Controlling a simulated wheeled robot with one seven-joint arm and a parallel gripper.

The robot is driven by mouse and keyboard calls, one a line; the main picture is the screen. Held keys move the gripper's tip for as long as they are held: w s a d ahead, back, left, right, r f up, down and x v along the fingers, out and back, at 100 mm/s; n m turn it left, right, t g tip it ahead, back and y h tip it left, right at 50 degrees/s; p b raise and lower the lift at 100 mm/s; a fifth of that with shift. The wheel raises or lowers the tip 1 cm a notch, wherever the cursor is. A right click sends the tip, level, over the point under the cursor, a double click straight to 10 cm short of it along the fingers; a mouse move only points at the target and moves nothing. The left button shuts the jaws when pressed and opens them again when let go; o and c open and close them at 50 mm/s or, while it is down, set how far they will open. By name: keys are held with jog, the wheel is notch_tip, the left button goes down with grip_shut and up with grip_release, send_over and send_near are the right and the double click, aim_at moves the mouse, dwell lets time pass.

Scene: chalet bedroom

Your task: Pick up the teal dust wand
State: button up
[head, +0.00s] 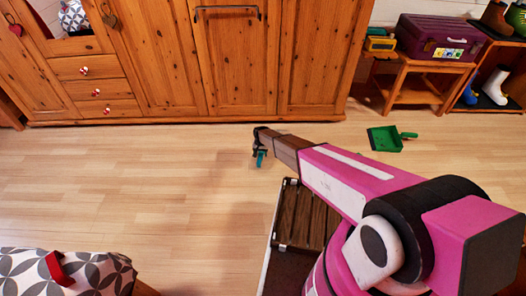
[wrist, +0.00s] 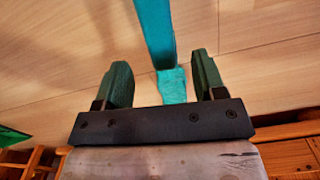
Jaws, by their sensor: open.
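The teal dust wand (head: 260,159) shows as a small teal piece at the end of my arm in the head view, partly hidden by my gripper. In the wrist view the teal wand (wrist: 157,32) comes down from the top edge, and its paler end lies between my two dark green fingers. My gripper (wrist: 160,62) is open, with one finger on each side of the wand and visible gaps on both sides. I cannot tell how far above the floor the wand or the fingertips are.
A green dustpan (head: 385,139) lies on the floor to the right. Wooden wardrobes (head: 235,65) line the back. A low stand (head: 413,84) holds a purple box (head: 437,37). A patterned cushion (head: 75,274) is at lower left. The floor (head: 130,175) left of my gripper is clear.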

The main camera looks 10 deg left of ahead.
jog(key=shift+a+f, duration=0.15)
jog(key=shift+f, duration=3.05)
jog(key=c, duration=1.1)
jog(key=shift+r, duration=0.1)
